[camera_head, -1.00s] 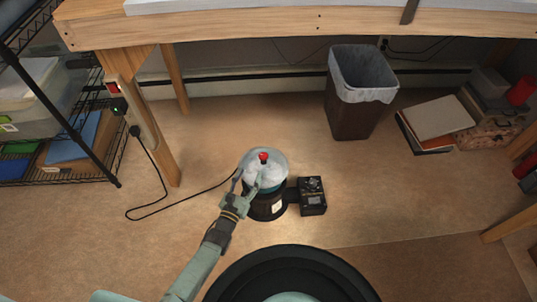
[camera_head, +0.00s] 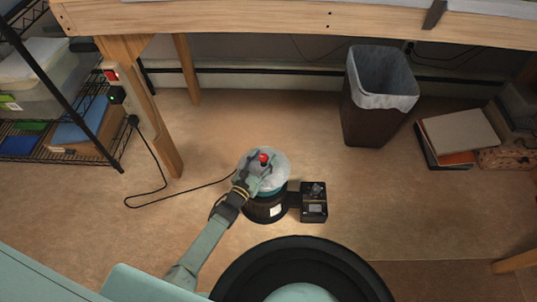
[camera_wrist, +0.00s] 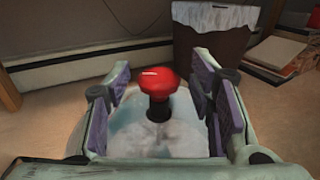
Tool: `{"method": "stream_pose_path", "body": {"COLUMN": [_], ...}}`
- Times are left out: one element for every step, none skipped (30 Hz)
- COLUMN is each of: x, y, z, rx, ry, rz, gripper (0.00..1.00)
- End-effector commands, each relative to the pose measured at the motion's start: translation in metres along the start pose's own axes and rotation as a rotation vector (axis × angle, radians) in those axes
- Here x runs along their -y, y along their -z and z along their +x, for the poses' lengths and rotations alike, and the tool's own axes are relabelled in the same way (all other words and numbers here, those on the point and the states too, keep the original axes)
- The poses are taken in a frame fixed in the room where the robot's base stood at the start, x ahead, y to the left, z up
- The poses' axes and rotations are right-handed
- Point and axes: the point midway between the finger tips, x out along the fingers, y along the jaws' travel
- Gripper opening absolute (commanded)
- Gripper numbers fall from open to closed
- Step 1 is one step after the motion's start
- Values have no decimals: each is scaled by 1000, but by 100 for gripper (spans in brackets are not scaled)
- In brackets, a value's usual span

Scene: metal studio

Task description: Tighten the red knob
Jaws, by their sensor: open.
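The red knob (camera_head: 264,158) sits on top of a pale, domed lid (camera_head: 277,173) on a dark round machine (camera_head: 264,208) on the floor. In the wrist view the red knob (camera_wrist: 158,84) stands upright on a dark stem, in the middle of the picture. My gripper (camera_head: 256,170) reaches in from the lower left, over the lid. In the wrist view my gripper (camera_wrist: 162,95) is open, with one finger on each side of the knob and a gap on both sides. Part of the lid is hidden behind the gripper.
A black control box (camera_head: 314,203) is attached at the machine's right. A power cord (camera_head: 160,200) runs left to an outlet on the table leg (camera_head: 150,120). A lined trash bin (camera_head: 376,115) and books (camera_head: 455,135) stand behind to the right. Wire shelving (camera_head: 75,150) is at left.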

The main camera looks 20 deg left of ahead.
Motion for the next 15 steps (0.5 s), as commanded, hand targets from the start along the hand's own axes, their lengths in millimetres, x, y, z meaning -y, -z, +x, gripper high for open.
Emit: {"method": "stream_pose_path", "body": {"x": [-1, -1, -1, -2, -2, -2, -2, -2, -2, -2, -2, -2, -2, -2, -2], "y": [0, 0, 0, 0, 0, 0, 0, 0, 0, 0, 0, 0, 0, 0, 0], "z": [1, 1, 2, 2, 2, 2, 2, 2, 2, 2, 2, 2, 2, 2, 2], "rx": [0, 0, 0, 0, 0, 0, 0, 0, 0, 0, 0, 0, 0, 0, 0], "ry": [0, 0, 0, 0, 0, 0, 1, 0, 0, 0, 1, 0, 0, 0, 1], "rz": [1, 1, 1, 1, 0, 0, 0, 0, 0, 0, 0, 0, 0, 0, 0], "gripper": [49, 49, 49, 49, 49, 49, 49, 49, 49, 49, 49, 48, 46, 44, 41]}}
